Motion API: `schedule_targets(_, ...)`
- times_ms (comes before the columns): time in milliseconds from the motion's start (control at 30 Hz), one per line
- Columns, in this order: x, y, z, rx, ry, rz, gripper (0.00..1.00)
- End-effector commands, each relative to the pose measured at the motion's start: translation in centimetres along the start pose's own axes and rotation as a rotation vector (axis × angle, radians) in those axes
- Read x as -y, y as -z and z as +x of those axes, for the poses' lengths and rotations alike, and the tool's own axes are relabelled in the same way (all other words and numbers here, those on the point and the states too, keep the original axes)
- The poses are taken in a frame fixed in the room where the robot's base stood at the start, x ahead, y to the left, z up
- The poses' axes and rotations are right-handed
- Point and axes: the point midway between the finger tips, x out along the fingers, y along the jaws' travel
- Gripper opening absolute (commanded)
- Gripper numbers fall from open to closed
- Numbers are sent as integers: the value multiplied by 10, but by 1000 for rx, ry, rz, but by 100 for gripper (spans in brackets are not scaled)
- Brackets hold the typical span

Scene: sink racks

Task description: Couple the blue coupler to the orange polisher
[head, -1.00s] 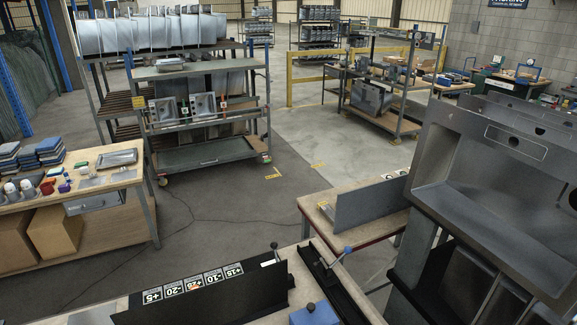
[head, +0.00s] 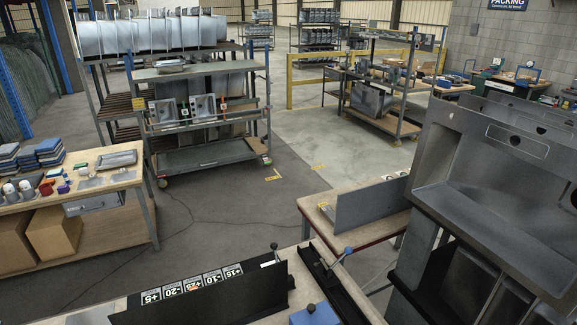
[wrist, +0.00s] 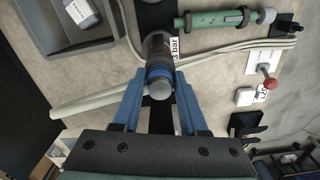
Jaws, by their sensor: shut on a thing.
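In the wrist view my gripper (wrist: 158,82) has its two blue fingers closed on the sides of a short cylinder with a blue band, which looks like the blue coupler (wrist: 158,71). A grey rounded end of it faces the camera. A darker brownish-grey cylindrical part (wrist: 156,46) lies straight beyond the blue band; I cannot tell whether it is joined to it or only behind it. I cannot make out an orange polisher in either view. My gripper is not visible in the head view.
Beside the held part, the wrist view shows a green tool (wrist: 215,18), a grey tray (wrist: 70,35), pale hoses (wrist: 235,43), a white tube (wrist: 95,92) and a red-knobbed lever (wrist: 269,84). In the head view, a black angled fence (head: 205,300) stands on the near bench.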

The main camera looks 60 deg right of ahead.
Motion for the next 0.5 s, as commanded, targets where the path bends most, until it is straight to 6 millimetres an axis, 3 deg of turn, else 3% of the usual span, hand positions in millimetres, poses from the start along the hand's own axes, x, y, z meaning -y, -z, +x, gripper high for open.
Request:
schedule_targets(33, 0, 0, 1, 0, 0, 0, 44)
schedule_targets(233, 0, 0, 0, 0, 0, 0, 77)
schedule_targets(500, 0, 0, 0, 0, 1, 0, 77)
